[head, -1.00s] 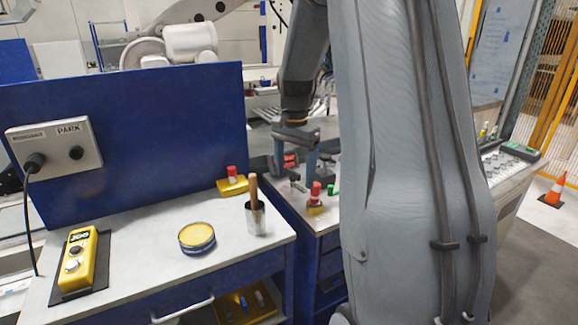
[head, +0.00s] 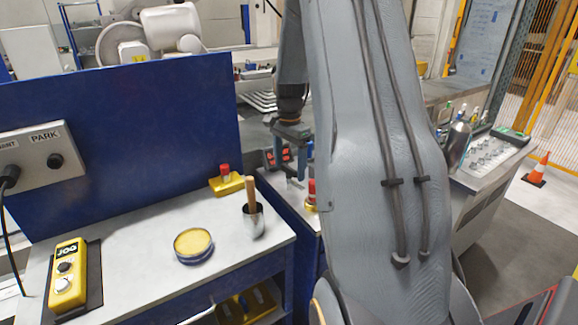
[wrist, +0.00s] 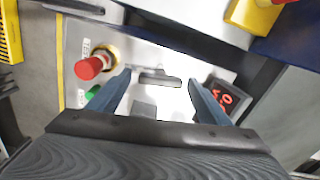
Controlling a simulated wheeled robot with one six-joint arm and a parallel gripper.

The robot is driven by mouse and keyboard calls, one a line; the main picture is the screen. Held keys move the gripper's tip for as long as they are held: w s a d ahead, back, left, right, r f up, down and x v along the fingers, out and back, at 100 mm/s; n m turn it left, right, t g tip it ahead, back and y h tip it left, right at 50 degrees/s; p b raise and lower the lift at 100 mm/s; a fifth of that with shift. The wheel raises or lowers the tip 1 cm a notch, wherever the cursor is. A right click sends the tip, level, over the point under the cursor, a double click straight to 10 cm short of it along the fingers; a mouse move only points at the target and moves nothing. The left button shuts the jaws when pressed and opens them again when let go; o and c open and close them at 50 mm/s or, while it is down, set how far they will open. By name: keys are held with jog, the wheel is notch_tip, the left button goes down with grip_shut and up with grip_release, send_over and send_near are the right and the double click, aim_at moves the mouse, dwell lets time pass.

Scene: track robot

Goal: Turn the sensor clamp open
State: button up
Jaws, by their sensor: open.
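A small grey bar-shaped handle (wrist: 158,78), which looks like the sensor clamp, sits on the light bench top in the wrist view. A grey block (wrist: 145,108) lies just below it, partly hidden by my gripper body. My gripper (wrist: 160,76) is open and points down at the bench, with one blue-grey finger on each side of the handle. Gaps show between handle and fingers, and nothing is held. In the head view my gripper (head: 291,165) hangs over the bench behind my arm. The clamp is too small there to read its angle.
A red mushroom button (wrist: 92,66) on a yellow base stands left of the fingers, with a green button (wrist: 92,92) below. A red-digit display (wrist: 224,97) sits close to the right finger. A tin (head: 193,246) and a brush cup (head: 252,220) stand on the near bench.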

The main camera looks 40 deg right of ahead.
jog(key=shift+a+f, duration=0.1)
jog(key=shift+f, duration=0.5)
jog(key=c, duration=1)
jog(key=shift+c, duration=0.2)
